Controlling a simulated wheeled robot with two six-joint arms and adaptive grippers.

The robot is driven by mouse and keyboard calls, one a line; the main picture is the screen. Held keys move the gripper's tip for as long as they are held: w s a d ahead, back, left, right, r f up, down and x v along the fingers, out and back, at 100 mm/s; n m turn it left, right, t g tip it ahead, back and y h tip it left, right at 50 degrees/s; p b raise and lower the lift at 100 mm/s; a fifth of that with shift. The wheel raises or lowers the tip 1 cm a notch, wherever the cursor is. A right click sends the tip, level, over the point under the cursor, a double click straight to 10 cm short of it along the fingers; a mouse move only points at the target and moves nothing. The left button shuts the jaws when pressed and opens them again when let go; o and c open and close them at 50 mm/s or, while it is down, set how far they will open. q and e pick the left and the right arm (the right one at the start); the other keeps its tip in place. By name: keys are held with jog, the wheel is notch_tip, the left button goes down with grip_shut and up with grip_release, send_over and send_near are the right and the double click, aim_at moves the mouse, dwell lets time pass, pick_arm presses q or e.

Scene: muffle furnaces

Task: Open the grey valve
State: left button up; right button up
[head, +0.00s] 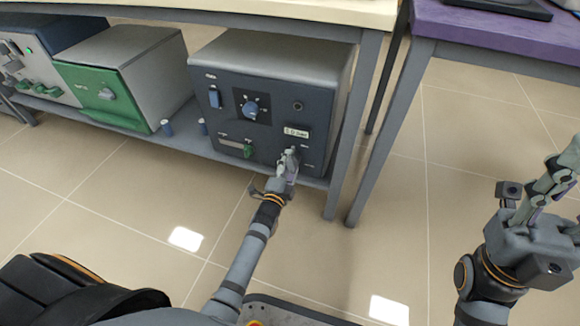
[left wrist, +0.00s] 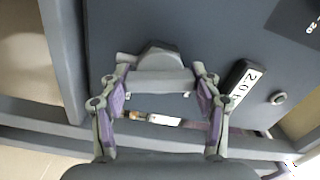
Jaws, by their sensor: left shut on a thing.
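The grey valve (left wrist: 158,58) is on the dark front panel of a box-shaped unit (head: 315,52) on the low shelf. In the left wrist view its grey handle sits between my two purple-padded fingers. My left gripper (head: 289,163) is at the panel's lower right, shut on the valve; it also fills the left wrist view (left wrist: 160,85). In the head view the gripper hides most of the valve. My right gripper (head: 556,178) is raised at the right edge, away from the unit and partly cut off; its jaw opening is unclear.
A green-fronted unit (head: 105,92) stands further left. A table leg (head: 352,125) rises close right. The tiled floor in front is clear.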

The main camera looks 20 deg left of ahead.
pick_arm(q)
jog(key=shift+m+b, duration=0.5)
jog(key=shift+m, duration=1)
jog(key=o, duration=1.2)
jog(key=shift+c, duration=0.2)
jog(key=s, duration=1.2)
jog(key=shift+a, duration=0.2)
